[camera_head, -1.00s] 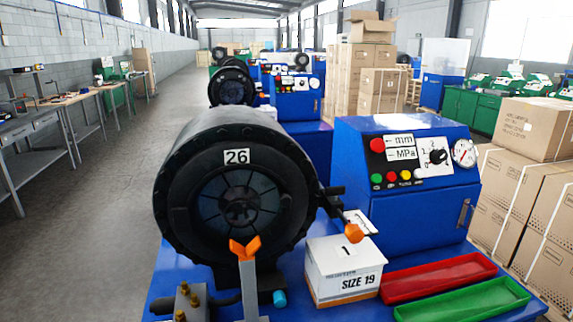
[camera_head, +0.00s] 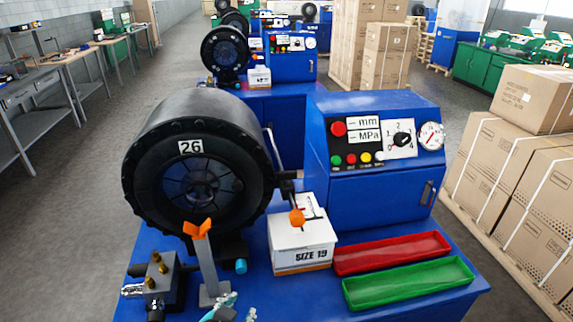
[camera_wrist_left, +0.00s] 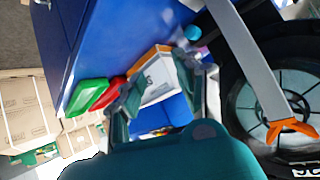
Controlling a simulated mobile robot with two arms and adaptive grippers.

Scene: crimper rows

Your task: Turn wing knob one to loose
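An orange knob (camera_head: 296,217) sits at the end of a dark arm on the right side of the black crimper head (camera_head: 195,165), marked 26. An orange V-shaped piece (camera_head: 197,230) tops a grey post in front of the head; it also shows in the left wrist view (camera_wrist_left: 290,128). I cannot tell for sure which orange part is wing knob one. My left gripper (camera_head: 240,306) shows only its teal fingertips at the bottom edge, below the post. In the left wrist view its fingers (camera_wrist_left: 165,95) are apart with nothing between them. My right gripper is not in view.
A white SIZE 19 box (camera_head: 302,250) stands below the orange knob. A red tray (camera_head: 392,254) and a green tray (camera_head: 408,285) lie to its right. The blue control cabinet (camera_head: 370,185) stands behind. A brass-fitted block (camera_head: 160,285) is at left.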

